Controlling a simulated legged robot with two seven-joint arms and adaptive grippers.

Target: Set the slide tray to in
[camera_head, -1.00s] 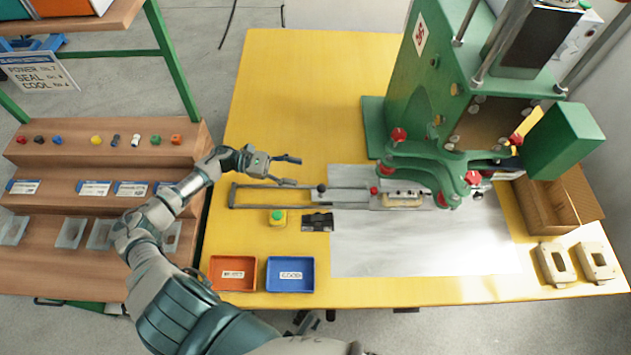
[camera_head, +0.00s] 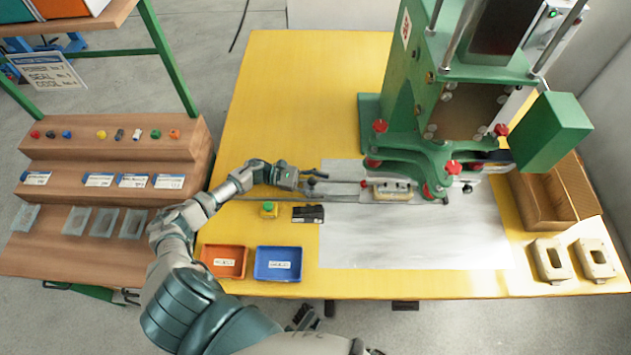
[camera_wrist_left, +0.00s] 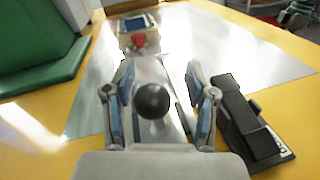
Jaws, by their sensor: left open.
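The slide tray (camera_head: 392,189) is a light metal plate with a tan fixture on it, at the front of the green press (camera_head: 440,120). A thin bar runs left from it to a round black knob, which shows large in the left wrist view (camera_wrist_left: 153,101). My left gripper (camera_head: 314,180) is at this knob, in line with the bar. In the left wrist view its two fingers (camera_wrist_left: 160,100) are spread, with the knob between them and gaps on both sides. The tray's fixture with a red knob (camera_wrist_left: 140,41) lies beyond. My right gripper is not in view.
A black block (camera_head: 308,213) and a yellow box with a green button (camera_head: 268,209) sit just in front of the gripper. Red (camera_head: 223,261) and blue (camera_head: 278,264) bins are at the table's front edge. The yellow table is clear behind the gripper.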

